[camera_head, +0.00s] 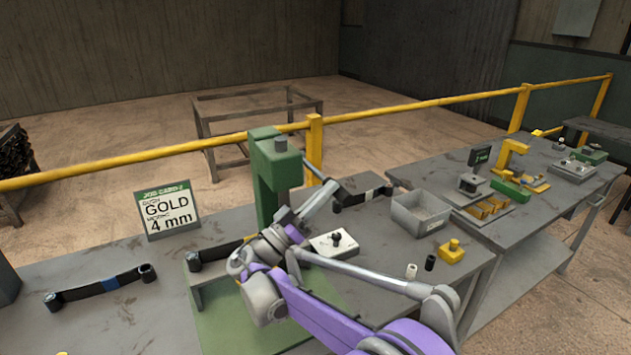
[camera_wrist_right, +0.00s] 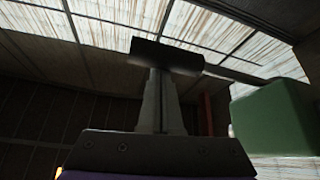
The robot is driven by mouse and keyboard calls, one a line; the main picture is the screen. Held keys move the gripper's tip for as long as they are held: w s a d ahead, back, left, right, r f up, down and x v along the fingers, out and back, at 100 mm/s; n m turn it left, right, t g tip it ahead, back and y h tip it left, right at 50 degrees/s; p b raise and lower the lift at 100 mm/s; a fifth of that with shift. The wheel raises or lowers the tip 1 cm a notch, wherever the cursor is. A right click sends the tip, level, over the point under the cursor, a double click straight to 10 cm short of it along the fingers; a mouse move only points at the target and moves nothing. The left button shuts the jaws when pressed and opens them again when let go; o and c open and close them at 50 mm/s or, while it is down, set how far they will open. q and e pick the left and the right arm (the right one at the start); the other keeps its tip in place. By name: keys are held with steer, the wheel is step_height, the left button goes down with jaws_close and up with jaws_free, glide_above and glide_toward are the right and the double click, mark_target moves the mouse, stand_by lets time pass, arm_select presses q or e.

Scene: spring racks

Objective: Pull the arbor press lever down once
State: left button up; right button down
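The green arbor press (camera_head: 272,170) stands on the near bench, its head at the top of a column. Its dark lever (camera_head: 313,168) slopes down to the right from the head towards my right gripper (camera_head: 326,190). In the right wrist view the fingers (camera_wrist_right: 162,100) are close together, with a dark bar (camera_wrist_right: 167,57), apparently the lever's grip, across their tips. The gripper looks shut on it; the exact contact is hidden. The press head (camera_wrist_right: 275,120) shows as a green block at the right. My left gripper is not in view.
Dark strip springs (camera_head: 100,288) lie on the bench. A grey bin (camera_head: 420,212), a white block (camera_head: 333,244) and a yellow block (camera_head: 451,251) stand to the right. A yellow rail (camera_head: 420,105) runs behind.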

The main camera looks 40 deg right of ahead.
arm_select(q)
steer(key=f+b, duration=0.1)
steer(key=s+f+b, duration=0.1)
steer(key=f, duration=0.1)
arm_select(e)
step_height(320, 180, down, 6)
steer(key=shift+w+d+r, duration=0.1)
steer(key=shift+r, duration=0.05)
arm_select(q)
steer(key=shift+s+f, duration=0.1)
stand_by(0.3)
arm_select(e)
step_height(320, 180, up, 5)
steer(key=a+p, duration=0.1)
steer(key=p, duration=0.2)
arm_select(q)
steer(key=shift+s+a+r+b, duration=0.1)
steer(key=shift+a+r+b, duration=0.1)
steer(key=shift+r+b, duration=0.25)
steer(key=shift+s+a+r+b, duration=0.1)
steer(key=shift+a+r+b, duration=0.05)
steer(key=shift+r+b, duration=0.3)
arm_select(e)
steer(key=w+v, duration=0.1)
steer(key=v, duration=0.8)
steer(key=shift+w+a, duration=0.25)
steer(key=shift+a, duration=0.1)
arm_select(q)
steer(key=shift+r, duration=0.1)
